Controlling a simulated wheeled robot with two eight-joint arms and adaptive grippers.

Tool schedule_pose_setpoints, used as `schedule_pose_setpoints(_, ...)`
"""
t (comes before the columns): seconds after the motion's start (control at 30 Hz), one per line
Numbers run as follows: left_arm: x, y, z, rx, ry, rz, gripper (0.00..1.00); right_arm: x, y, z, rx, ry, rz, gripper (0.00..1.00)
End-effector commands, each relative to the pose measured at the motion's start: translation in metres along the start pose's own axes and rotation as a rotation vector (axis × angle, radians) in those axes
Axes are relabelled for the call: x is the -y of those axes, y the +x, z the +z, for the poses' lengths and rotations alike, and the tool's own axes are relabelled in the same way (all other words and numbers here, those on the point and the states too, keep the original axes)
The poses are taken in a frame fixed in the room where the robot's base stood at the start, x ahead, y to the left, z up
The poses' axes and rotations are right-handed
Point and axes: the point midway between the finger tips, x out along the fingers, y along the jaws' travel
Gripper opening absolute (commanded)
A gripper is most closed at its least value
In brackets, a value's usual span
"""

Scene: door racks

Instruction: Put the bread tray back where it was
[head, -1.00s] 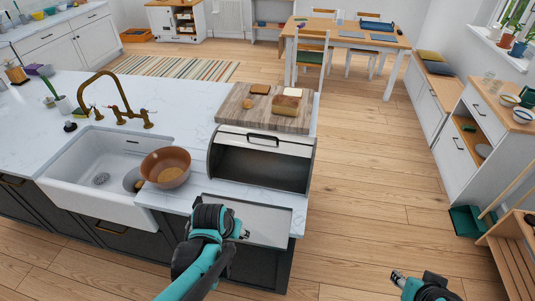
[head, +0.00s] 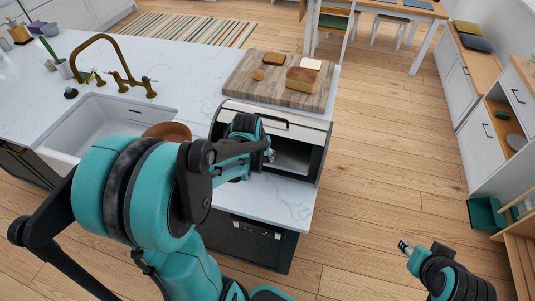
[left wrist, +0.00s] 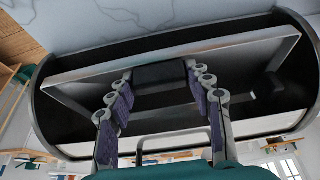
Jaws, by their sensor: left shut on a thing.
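The bread box (head: 312,135) stands on the white counter with its front open and its lid raised. The bread tray (left wrist: 255,58), a flat panel with a pale edge, lies in the box opening in the left wrist view, which is upside down. My left gripper (left wrist: 160,80) is at the opening, shut on a dark part at the tray's edge. In the head view my left gripper (head: 268,154) and arm cover much of the opening, so the tray's depth inside is hard to judge. My right gripper (head: 405,247) is empty above the floor; its fingers are too small to judge.
A wooden board (head: 265,82) with a loaf (head: 303,80) and smaller bread pieces is behind the box. The sink (head: 95,125) and copper bowl (head: 168,131) are to the left. The counter strip (head: 280,205) in front of the box is clear.

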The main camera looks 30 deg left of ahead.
Motion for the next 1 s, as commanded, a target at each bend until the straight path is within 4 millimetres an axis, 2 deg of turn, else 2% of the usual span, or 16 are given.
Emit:
schedule_pose_setpoints(0.1, -0.001, 0.013, -0.027, 0.0, 0.001, 0.0, 0.15, 0.0, 0.003, 0.002, 0.0, 0.0, 0.0, 0.4)
schedule_pose_setpoints(0.27, -0.002, 0.025, -0.057, 0.0, 0.0, 0.0, 0.15, 0.0, 0.004, 0.003, 0.0, 0.0, 0.0, 0.4)
schedule_pose_setpoints(0.4, -0.002, 0.044, -0.05, 0.0, 0.0, 0.0, 0.15, 0.0, 0.01, 0.007, 0.0, 0.0, 0.0, 0.4)
schedule_pose_setpoints(0.67, -0.001, 0.062, -0.042, 0.0, 0.0, 0.0, 0.15, 0.0, 0.014, 0.01, 0.0, 0.0, 0.0, 0.4)
schedule_pose_setpoints(0.87, -0.001, 0.09, -0.032, 0.0, 0.0, 0.0, 0.15, 0.0, 0.022, 0.015, 0.0, 0.0, 0.0, 0.4)
schedule_pose_setpoints(1.0, -0.002, 0.091, -0.033, 0.0, 0.0, 0.0, 0.15, 0.0, 0.021, 0.015, 0.0, 0.0, 0.0, 0.4)
